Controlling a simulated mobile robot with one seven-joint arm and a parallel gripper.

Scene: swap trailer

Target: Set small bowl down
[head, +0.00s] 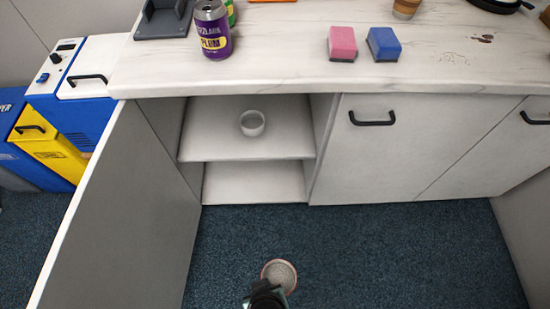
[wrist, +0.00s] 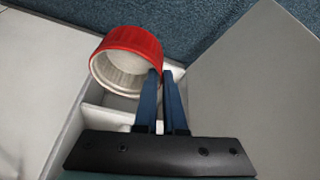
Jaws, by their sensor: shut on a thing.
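The small bowl, red outside and pale inside, is held by my gripper (wrist: 161,76) in the wrist view, where the bowl (wrist: 128,46) sits at the fingertips. Its wall is pinched between the two dark blue fingers. In the head view the bowl (head: 281,271) shows at the bottom centre, in the air in front of the open cabinet, with its pale inside facing up. My gripper (head: 268,289) is just below it in the picture and partly cut off by the frame.
The open cabinet has an upper shelf (head: 210,146) bearing a white bowl (head: 252,123), with free room around it. The lower shelf (head: 250,184) looks empty. The open door (head: 125,215) stands at left. On the counter are a purple can (head: 212,32), pink block (head: 342,43) and blue block (head: 384,44).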

